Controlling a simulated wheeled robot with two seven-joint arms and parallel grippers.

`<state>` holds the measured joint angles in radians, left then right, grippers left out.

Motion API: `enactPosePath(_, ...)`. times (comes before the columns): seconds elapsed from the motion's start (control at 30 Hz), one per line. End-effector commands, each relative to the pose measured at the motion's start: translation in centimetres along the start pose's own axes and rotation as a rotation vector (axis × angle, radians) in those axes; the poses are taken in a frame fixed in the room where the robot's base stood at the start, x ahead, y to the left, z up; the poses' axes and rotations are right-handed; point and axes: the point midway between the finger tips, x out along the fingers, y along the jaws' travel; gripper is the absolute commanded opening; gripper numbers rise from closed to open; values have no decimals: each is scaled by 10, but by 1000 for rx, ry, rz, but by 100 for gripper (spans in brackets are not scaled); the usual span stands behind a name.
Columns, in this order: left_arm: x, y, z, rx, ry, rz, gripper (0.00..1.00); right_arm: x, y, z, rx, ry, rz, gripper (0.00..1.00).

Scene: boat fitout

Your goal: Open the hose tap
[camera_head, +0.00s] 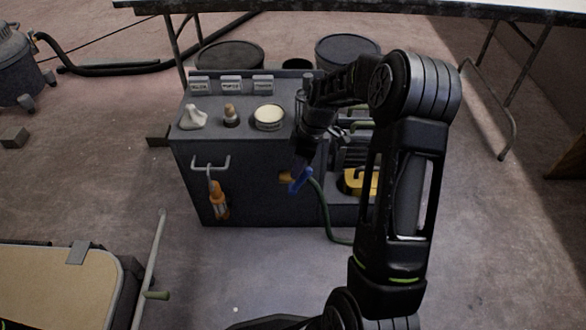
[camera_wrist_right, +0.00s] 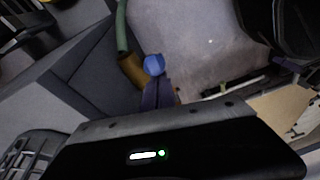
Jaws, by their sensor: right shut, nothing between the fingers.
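The hose tap (camera_head: 286,177) is a brass fitting with a blue handle (camera_head: 301,180) on the front of a dark grey cabinet, near its right corner. A green hose (camera_head: 323,208) runs from it down to the floor. My right gripper (camera_head: 298,167) points down at the blue handle, shut and empty, its fingertips at or very close to it. In the right wrist view the fingers (camera_wrist_right: 157,95) reach the blue handle (camera_wrist_right: 154,65), with the brass body (camera_wrist_right: 131,69) beside it. Whether they touch cannot be told. My left gripper is not in view.
The cabinet (camera_head: 250,190) carries a white cloth-like item (camera_head: 192,117), a small brown-topped item (camera_head: 231,115), a round tin (camera_head: 269,117) and labelled blocks (camera_head: 231,86). An orange tool (camera_head: 217,198) hangs on its front. A table (camera_head: 400,8) stands behind.

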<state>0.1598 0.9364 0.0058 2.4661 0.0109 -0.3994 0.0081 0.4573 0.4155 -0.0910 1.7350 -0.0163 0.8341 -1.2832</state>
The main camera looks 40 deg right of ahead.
Motion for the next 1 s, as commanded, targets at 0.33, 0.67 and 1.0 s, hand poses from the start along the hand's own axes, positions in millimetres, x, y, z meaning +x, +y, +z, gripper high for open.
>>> enactPosePath(0.33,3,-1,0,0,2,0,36,1,5,28,1,48,-10,0)
enactPosePath(0.67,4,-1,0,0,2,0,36,7,9,45,-2,48,-10,0)
enactPosePath(1.0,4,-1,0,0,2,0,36,9,10,51,-2,48,-9,0)
